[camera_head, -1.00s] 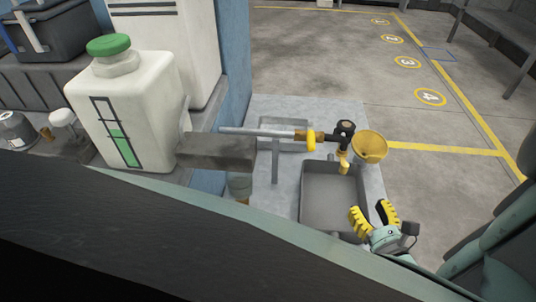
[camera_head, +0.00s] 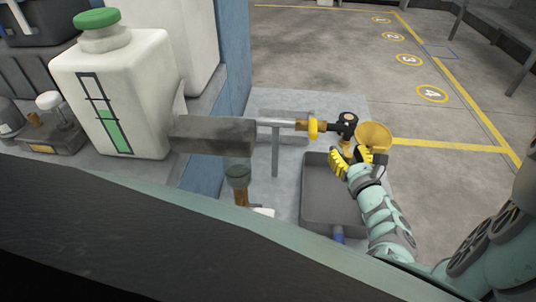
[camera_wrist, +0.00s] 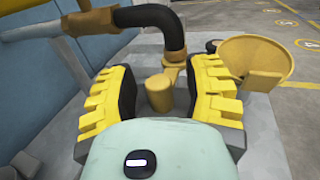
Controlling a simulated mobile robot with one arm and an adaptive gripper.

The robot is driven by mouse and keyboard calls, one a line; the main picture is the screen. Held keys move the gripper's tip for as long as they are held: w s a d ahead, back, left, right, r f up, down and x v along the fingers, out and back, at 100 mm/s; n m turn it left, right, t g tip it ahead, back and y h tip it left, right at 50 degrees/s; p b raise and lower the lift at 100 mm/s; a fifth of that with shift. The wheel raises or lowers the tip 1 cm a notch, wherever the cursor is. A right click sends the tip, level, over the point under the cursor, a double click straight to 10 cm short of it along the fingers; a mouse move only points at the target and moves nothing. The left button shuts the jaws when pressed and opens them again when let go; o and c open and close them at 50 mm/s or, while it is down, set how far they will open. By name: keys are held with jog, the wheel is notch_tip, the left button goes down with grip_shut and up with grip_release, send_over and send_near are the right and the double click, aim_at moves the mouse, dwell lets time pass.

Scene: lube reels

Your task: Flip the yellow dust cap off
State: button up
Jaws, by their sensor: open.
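A short yellow-brass cylinder (camera_wrist: 159,92) sits at the lower end of a brass fitting (camera_wrist: 174,66) under a black elbow. A round yellow dish-like piece (camera_head: 374,136) with a tab stands beside the fitting, to the right, and it also shows in the wrist view (camera_wrist: 262,58). I cannot tell for sure which of the two is the dust cap. My gripper (camera_head: 350,158) has yellow ribbed fingers, spread apart. In the wrist view my gripper (camera_wrist: 162,74) has the cylinder between its fingers, with gaps on both sides. The dish lies outside the right finger.
A metal pipe (camera_head: 276,122) with a yellow collar (camera_head: 313,129) leads from the left to the black elbow (camera_head: 343,124). A grey tray (camera_head: 322,190) sits below on the bench. A white tank (camera_head: 115,95) stands at left. Open floor (camera_head: 320,55) lies behind.

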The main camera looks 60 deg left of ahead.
jog(key=shift+w+a, duration=0.1)
jog(key=shift+a, duration=0.5)
jog(key=shift+w+d, duration=0.1)
jog(key=shift+w, duration=0.05)
grip_shut()
